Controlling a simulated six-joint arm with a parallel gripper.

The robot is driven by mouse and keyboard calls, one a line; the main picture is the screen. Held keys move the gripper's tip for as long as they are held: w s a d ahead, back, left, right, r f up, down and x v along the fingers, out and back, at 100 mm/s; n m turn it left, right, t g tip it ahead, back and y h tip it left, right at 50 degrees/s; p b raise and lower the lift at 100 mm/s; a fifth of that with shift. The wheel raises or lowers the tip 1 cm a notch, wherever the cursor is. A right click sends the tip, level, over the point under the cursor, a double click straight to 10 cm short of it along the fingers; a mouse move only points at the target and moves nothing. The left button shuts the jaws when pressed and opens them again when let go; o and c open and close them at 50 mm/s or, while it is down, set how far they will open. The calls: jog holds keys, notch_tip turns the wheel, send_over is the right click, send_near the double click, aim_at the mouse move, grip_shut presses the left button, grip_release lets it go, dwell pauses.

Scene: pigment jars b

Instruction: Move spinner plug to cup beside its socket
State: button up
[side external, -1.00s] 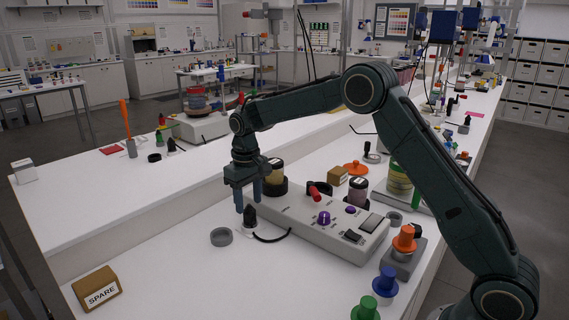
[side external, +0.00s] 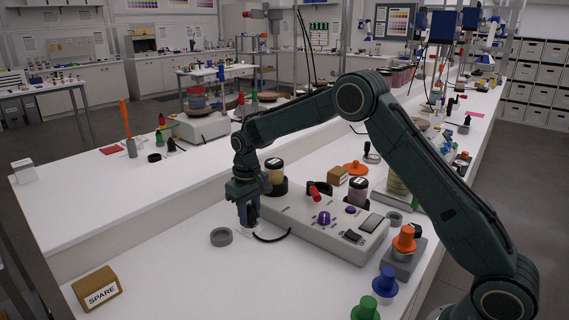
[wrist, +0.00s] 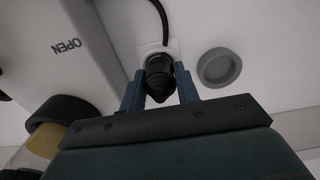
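The black spinner plug (wrist: 159,78) stands on a small white square plate (wrist: 146,49), its cord running away from it. The round grey cup (side external: 221,237) is beside the plate, to the left of my gripper (side external: 249,222) in the side view; its hollow (wrist: 218,68) looks empty in the wrist view. My gripper (wrist: 160,84) is lowered over the plug, with one blue finger on each side. The fingers are very close to the plug; whether they press on it is not clear. In the side view my fingers mostly hide the plug.
The grey control box (side external: 322,226) with knobs and switches stands right beside the gripper. A jar with a yellow label (side external: 275,172) is close behind the gripper. The wooden SPARE block (side external: 97,289) is at front left. White bench top is clear around the cup.

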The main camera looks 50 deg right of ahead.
aim_at(249, 208)
grip_shut()
jog(key=shift+c, duration=1.4)
grip_release()
grip_shut()
jog(key=shift+r, duration=0.95)
jog(key=shift+r, duration=2.1)
jog(key=w+a+r, duration=0.2)
jog(key=a, duration=0.6)
jog(key=shift+w+r, duration=0.25)
jog(key=shift+r, duration=0.05)
